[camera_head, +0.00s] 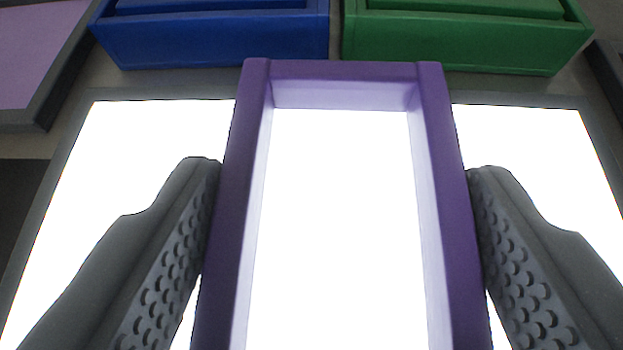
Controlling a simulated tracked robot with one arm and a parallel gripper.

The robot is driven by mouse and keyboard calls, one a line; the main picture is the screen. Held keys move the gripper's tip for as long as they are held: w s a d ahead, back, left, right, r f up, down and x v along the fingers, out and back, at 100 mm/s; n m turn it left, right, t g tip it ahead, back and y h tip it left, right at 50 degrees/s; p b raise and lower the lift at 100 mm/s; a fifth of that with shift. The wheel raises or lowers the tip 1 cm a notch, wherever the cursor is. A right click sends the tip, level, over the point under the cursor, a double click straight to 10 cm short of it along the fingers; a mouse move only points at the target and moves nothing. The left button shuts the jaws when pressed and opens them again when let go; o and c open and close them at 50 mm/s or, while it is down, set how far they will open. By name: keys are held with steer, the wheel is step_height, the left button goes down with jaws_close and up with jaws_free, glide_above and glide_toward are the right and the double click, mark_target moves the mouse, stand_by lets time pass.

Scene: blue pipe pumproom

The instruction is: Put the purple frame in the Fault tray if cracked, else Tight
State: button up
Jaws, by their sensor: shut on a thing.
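The purple frame (341,72) is a rectangular bar frame with an open middle. Its far bar and two side bars show; its near end is below the picture's edge. No crack shows on the visible bars. My gripper (343,190) is shut on the frame, one dark textured finger against the outside of each side bar. A blue tray (212,42) stands at the back left and a green tray (465,45) at the back right. No labels show on them, so I cannot tell which is Fault or Tight.
A bright white lit panel (335,220) with a grey rim lies behind and below the frame. A flat lilac panel with a dark edge (35,60) is at the upper left. A dark object (606,65) shows at the right edge.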

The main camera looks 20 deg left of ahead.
mark_target(333, 267)
steer(key=shift+w+a+f, duration=0.15)
steer(key=shift+w, duration=0.1)
steer(key=shift+s+f, duration=0.1)
steer(key=shift+f, duration=1.55)
steer(key=shift+f+b, duration=0.1)
steer(key=shift+b, duration=0.2)
steer(key=o, duration=1.1)
steer(key=p+v, duration=0.1)
steer(key=v, duration=1.1)
